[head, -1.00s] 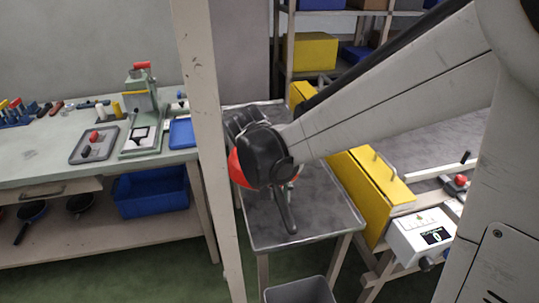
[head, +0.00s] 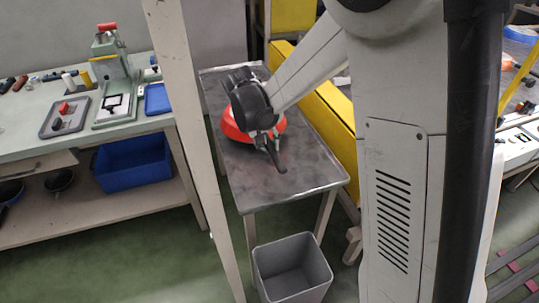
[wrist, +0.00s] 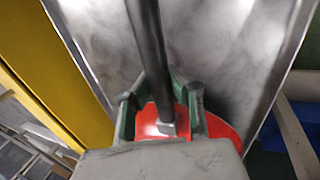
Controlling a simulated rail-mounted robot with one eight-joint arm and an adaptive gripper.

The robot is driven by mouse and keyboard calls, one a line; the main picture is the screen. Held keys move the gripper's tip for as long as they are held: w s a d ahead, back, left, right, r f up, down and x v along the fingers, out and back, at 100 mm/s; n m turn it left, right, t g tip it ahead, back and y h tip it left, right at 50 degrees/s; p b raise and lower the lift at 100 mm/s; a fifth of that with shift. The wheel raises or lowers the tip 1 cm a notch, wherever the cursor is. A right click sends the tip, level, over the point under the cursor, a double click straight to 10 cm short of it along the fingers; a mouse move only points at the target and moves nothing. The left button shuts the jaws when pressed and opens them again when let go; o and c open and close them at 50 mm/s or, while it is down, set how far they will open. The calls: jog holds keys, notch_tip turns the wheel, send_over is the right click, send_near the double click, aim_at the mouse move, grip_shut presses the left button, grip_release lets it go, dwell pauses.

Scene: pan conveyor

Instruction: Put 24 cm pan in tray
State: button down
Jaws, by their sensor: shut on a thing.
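The red pan (head: 232,127) with a dark handle (head: 276,158) is at the metal-topped table with a raised rim (head: 300,187). My gripper (head: 268,140) is shut on the handle near the pan body. In the wrist view the two fingers (wrist: 160,100) close around the dark handle, with red pan body (wrist: 222,128) beside and below them. The wrist hides much of the pan. I cannot tell whether the pan touches the tabletop. A small grey tray (head: 52,130) lies on the green bench at left. The pan's size is not readable.
A pale post (head: 180,110) stands just left of the metal table. A grey bin (head: 262,262) is on the floor in front. A yellow panel (head: 325,110) runs along the table's right side. The table's front part is clear.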

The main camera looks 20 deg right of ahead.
aim_at(270, 163)
jog(key=shift+f+b, duration=0.45)
jog(key=shift+f, duration=1.5)
jog(key=c, duration=1.7)
grip_release()
jog(key=shift+c, duration=0.2)
jog(key=shift+r, duration=0.15)
jog(key=w+p+v, duration=0.1)
jog(key=p+v, duration=0.1)
jog(key=v, duration=0.9)
jog(key=s+d+r+t+y, duration=0.1)
jog(key=s+d+r+t, duration=0.1)
jog(key=s+r, duration=0.4)
jog(key=s+d+r+t+y, duration=0.1)
jog(key=s+d+r, duration=0.25)
jog(key=s, duration=0.35)
jog(key=s+d+t+y, duration=0.1)
jog(key=s+t, duration=0.2)
jog(key=s, duration=0.8)
jog(key=shift+s+r+m+t+y, duration=0.3)
jog(key=shift+s+r+m+y, duration=0.05)
jog(key=shift+m+y, duration=0.05)
